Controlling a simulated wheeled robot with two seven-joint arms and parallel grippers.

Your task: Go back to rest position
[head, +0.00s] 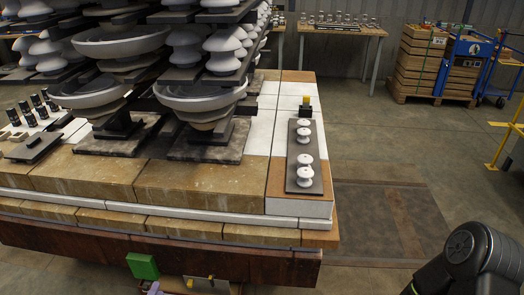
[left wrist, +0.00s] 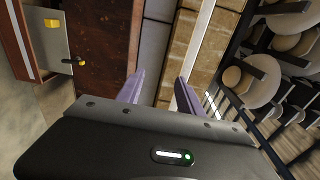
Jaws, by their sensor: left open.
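My left gripper (left wrist: 158,90) is open and empty, with its two purple fingers apart in the left wrist view. In the head view only a small purple part of it (head: 154,288) shows at the bottom edge, in front of the table's rusty brown side. The fingers point toward the table's side and its stone-like edge blocks (left wrist: 205,45), with nothing between them. A black arm link of mine (head: 470,258) shows at the lower right of the head view. My right gripper is not in view.
A large table (head: 190,190) bears tall insulator stacks (head: 205,95). A dark strip (head: 305,138) with several white insulators lies at its right side. A green block (head: 142,265) is at the front side. Wooden crates (head: 420,60) stand back right; the floor (head: 400,140) right of the table is clear.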

